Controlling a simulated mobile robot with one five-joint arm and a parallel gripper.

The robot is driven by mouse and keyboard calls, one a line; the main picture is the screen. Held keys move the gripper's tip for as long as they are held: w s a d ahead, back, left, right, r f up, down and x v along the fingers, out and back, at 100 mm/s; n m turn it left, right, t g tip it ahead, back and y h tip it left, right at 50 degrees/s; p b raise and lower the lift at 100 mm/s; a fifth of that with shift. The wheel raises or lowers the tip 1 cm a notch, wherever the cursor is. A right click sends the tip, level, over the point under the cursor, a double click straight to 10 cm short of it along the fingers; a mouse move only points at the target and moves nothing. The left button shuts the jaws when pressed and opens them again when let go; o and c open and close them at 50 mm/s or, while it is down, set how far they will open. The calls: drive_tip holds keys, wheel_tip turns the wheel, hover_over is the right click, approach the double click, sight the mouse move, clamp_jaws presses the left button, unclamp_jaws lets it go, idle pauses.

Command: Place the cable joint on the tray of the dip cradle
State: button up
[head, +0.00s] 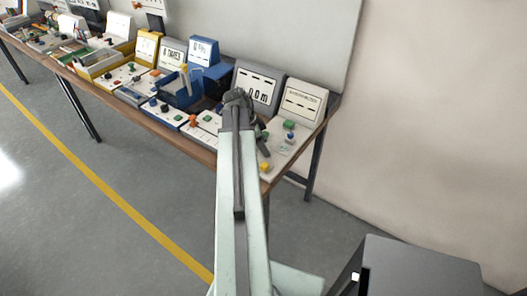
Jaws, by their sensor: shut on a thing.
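My arm reaches forward from the bottom of the head view to the bench. My gripper (240,100) is at its far end, dark and small, over the right part of the bench. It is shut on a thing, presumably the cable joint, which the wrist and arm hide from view. I cannot pick out the dip cradle or its tray for certain. A blue open-topped box (182,97) with a yellow upright piece stands left of my gripper. I cannot tell whether it is part of the cradle.
The long wooden-edged bench (150,118) carries several panels with coloured knobs and signs. A grey sign box (258,85) and a cream one (302,104) stand behind my gripper. A grey cabinet (415,265) is at lower right. The floor in front is clear, with a yellow line (100,183).

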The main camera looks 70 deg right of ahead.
wheel_tip(320, 180, up, 9)
drive_tip(key=p, duration=0.9)
